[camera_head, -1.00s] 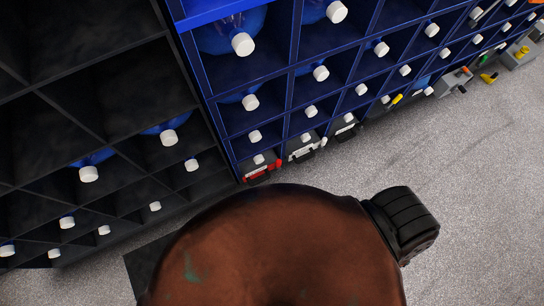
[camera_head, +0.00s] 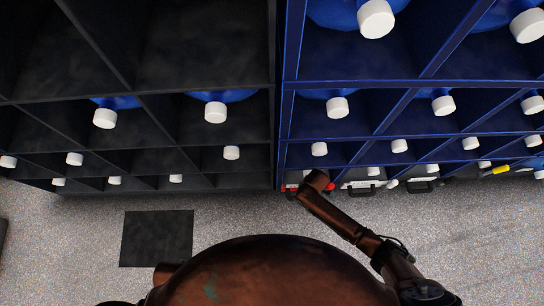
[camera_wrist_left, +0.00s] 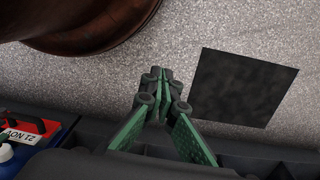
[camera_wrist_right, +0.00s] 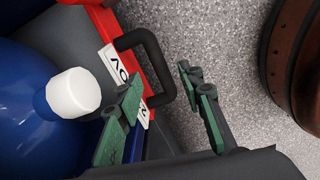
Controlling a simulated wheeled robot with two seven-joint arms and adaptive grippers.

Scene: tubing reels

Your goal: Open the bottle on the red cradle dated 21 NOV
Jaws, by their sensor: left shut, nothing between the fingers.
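The red cradle (camera_head: 291,187) sits in the bottom row of the blue rack, at its left end. Its white label reads 21 NOV upside down in the left wrist view (camera_wrist_left: 19,136). In the right wrist view the red cradle (camera_wrist_right: 110,22) has a black handle (camera_wrist_right: 157,52), and a blue bottle (camera_wrist_right: 30,115) with a white cap (camera_wrist_right: 73,93) lies beside it. My right gripper (camera_wrist_right: 160,80) is open, near the handle and label; one finger covers part of the label. My left gripper (camera_wrist_left: 158,80) is shut and empty, away from the cradle.
Black shelving (camera_head: 200,45) with capped blue bottles adjoins the blue rack (camera_head: 345,55) on the left. A dark mat (camera_head: 157,238) lies on the clear speckled floor.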

